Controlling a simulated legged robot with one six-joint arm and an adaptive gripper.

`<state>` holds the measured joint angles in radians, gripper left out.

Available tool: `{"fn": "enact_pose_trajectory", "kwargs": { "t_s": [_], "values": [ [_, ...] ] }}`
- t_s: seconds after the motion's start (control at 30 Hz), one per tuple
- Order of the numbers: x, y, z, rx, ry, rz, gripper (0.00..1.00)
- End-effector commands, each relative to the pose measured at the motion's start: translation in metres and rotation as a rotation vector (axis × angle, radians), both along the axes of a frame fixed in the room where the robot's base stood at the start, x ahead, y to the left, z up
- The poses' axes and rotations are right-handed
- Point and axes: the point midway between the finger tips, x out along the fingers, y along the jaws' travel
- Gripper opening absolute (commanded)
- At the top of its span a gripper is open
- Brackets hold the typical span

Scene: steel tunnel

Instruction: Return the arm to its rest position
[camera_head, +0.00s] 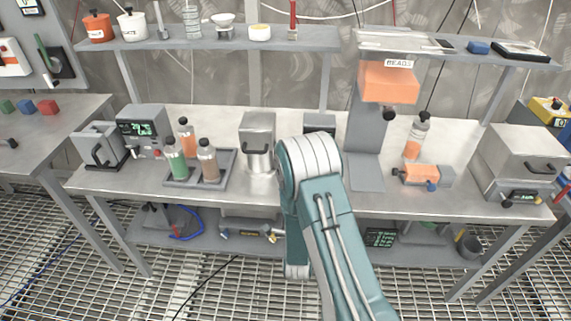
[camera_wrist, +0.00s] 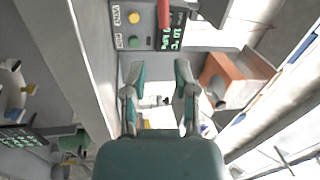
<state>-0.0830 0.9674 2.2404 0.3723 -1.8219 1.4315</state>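My arm, teal with a white joint, rises from the bottom of the head view and bends in front of the middle of the workbench. My gripper is hidden behind the arm in that view. In the wrist view my gripper (camera_wrist: 160,70) has its two teal fingers apart, with nothing held between them. A grey panel (camera_wrist: 138,22) with green and yellow buttons and a lit display is beyond the fingertips. An orange part (camera_wrist: 228,75) is to the right of the fingers, apart from them.
The workbench (camera_head: 235,197) carries a bottle tray (camera_head: 197,184), a grey metal container (camera_head: 257,140), an orange bead dispenser (camera_head: 388,82) and a grey box device (camera_head: 520,160). A shelf (camera_head: 215,42) with pots runs above. A side table (camera_head: 45,135) stands left. Grating floor is open in front.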

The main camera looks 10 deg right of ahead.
Motion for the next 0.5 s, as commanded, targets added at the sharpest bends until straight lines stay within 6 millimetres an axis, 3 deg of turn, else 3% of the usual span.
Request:
{"fn": "enact_pose_trajectory", "kwargs": {
  "t_s": [0.23,0.5],
  "values": [
    [0.008,0.000,0.011,-0.010,0.033,0.000,0.37],
    [0.031,0.006,0.066,-0.106,0.262,0.041,0.37]
  ]
}}
